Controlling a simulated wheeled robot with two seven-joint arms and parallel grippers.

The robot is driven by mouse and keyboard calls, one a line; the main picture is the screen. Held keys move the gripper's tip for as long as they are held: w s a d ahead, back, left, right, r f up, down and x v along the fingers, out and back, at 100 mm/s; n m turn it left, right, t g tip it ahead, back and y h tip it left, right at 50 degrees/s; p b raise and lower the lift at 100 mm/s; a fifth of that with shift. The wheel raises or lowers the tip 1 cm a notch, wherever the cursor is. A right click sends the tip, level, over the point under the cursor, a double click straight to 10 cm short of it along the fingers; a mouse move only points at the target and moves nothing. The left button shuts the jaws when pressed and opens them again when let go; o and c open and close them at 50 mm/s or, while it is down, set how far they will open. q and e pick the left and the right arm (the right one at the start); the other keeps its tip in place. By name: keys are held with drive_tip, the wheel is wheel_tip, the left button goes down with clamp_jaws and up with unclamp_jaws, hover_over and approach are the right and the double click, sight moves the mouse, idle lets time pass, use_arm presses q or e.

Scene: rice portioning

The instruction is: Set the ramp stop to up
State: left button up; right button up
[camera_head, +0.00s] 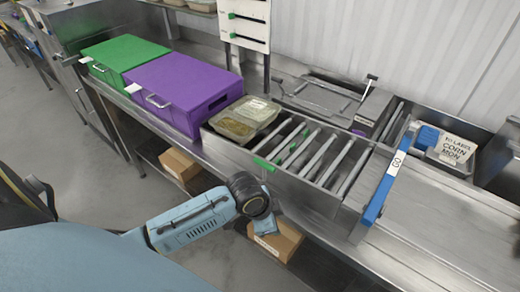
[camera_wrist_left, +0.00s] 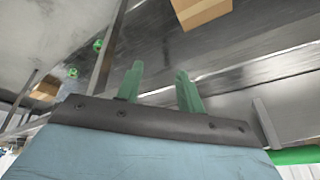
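A blue bar with a white GO label (camera_head: 385,190) crosses the metal chute at the right in the head view, and looks like the ramp stop. A blue handle-like part (camera_head: 427,137) is by its far end. I cannot tell for sure whether the bar is up or down. My left arm reaches in from the left, low in front of the counter and well left of the bar. In the left wrist view my left gripper (camera_wrist_left: 160,88) has its two green fingers apart with nothing between them. My right gripper is in neither view.
A green box (camera_head: 125,50) and a purple box (camera_head: 182,88) stand on the counter at left. Food trays (camera_head: 245,117) and a slotted metal rack (camera_head: 300,152) lie between them and the bar. A labelled container (camera_head: 455,152) is at right. Cardboard boxes (camera_head: 277,240) sit below the counter.

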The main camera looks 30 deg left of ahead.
use_arm(q)
wheel_tip(320, 180, up, 13)
drive_tip(key=s+d+m+p, duration=0.2)
drive_tip(key=m, duration=0.2)
drive_tip(key=m+g+y, duration=0.2)
drive_tip(key=m, duration=0.3)
approach(261, 161)
drive_tip(key=shift+m, duration=0.3)
drive_tip(key=f, duration=0.5)
drive_tip(key=w+f, duration=0.1)
drive_tip(key=f, duration=0.2)
drive_tip(key=shift+f, duration=0.15)
clamp_jaws()
drive_tip(key=shift+d, duration=0.1)
